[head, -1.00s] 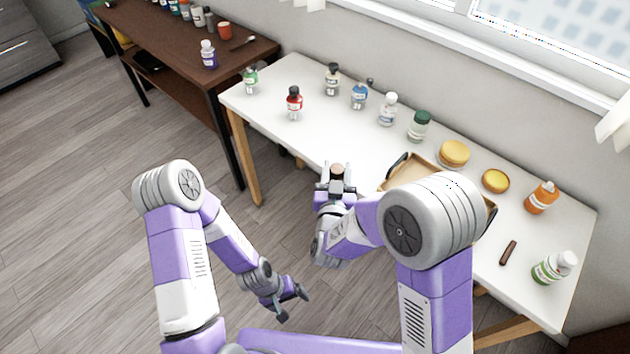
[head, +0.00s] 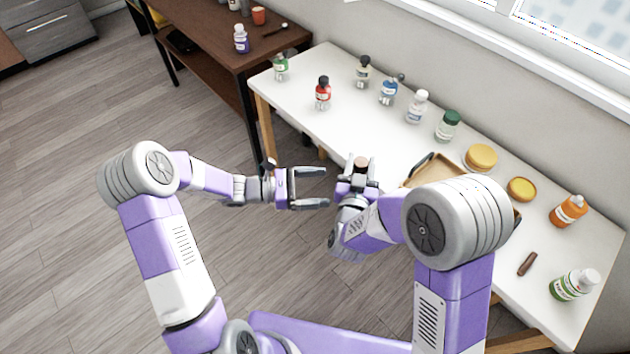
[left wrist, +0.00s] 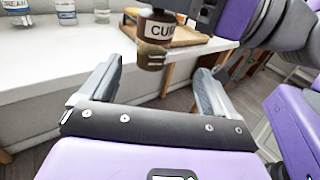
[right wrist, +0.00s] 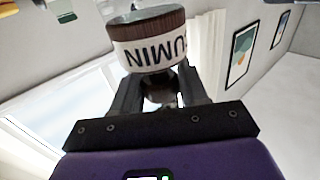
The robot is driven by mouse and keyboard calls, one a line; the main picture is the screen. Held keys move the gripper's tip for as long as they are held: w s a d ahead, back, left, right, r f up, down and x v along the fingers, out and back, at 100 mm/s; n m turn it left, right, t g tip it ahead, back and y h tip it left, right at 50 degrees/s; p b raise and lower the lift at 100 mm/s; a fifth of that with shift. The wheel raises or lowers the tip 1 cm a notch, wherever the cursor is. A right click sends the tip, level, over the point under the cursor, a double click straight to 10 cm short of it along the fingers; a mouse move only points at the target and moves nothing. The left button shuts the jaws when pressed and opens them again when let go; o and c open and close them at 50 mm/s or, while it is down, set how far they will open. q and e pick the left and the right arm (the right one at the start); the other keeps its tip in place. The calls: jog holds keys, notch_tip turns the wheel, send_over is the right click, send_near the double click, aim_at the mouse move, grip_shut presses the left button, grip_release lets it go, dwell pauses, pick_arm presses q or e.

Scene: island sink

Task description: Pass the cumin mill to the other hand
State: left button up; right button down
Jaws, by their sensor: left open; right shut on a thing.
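The cumin mill is a brown cylinder with a white label reading "CUMIN"; it shows in the right wrist view (right wrist: 148,42), in the left wrist view (left wrist: 157,32) and as a small brown top in the head view (head: 361,162). My right gripper (head: 358,170) is shut on the mill and holds it in the air off the table's front edge. My left gripper (head: 326,187) is open and empty, level, its fingers pointing right toward the mill. In the left wrist view the mill is ahead, beyond the fingertips and roughly between them, apart from them.
A dark brown side table (head: 225,45) stands at the upper left. Open floor lies at the left.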

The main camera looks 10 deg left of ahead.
pick_arm(q)
jog(key=shift+t, duration=0.3)
jog(key=x, duration=0.4)
jog(key=r+x, duration=0.1)
jog(key=x, duration=0.6)
jog(key=shift+w+d+r, duration=0.2)
jog(key=shift+w+d, duration=0.05)
jog(key=shift+w, duration=0.2)
jog(key=c, duration=0.9)
jog(key=shift+c, duration=1.1)
pick_arm(e)
jog(key=c, duration=0.5)
grip_release()
jog(key=shift+s, duration=0.1)
